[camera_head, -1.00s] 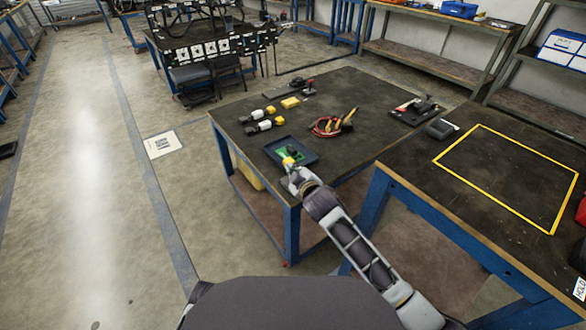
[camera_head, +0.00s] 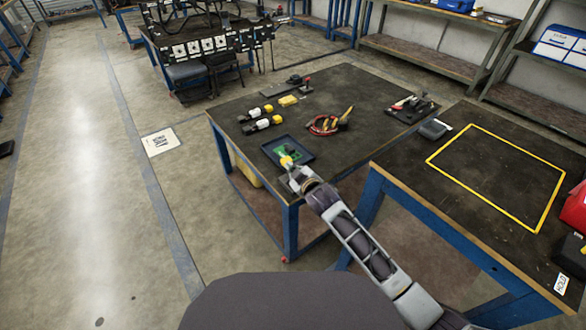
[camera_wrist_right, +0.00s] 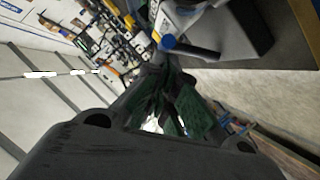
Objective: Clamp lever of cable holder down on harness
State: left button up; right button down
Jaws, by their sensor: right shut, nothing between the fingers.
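My right gripper (camera_head: 288,163) is at the near corner of the far work table, beside the blue tray (camera_head: 302,165). In the right wrist view its green-padded fingers (camera_wrist_right: 170,105) are together with nothing seen between them. A blue-tipped handle (camera_wrist_right: 188,48) on a grey and dark part lies just past the fingertips there; I cannot tell whether they touch. A coiled red and yellow cable bundle (camera_head: 325,125), possibly the harness, lies on the table. I cannot clearly identify the cable holder or its lever in the head view. My left gripper is out of view.
The near table (camera_head: 420,165) has a yellow outlined rectangle with free room inside.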

jog(key=shift+s+f, duration=0.1)
jog(key=shift+s, duration=0.05)
dwell(0.4)
jog(key=shift+s+a+p, duration=0.25)
jog(key=shift+a+p, duration=0.1)
jog(key=shift+a, duration=0.15)
dwell(0.4)
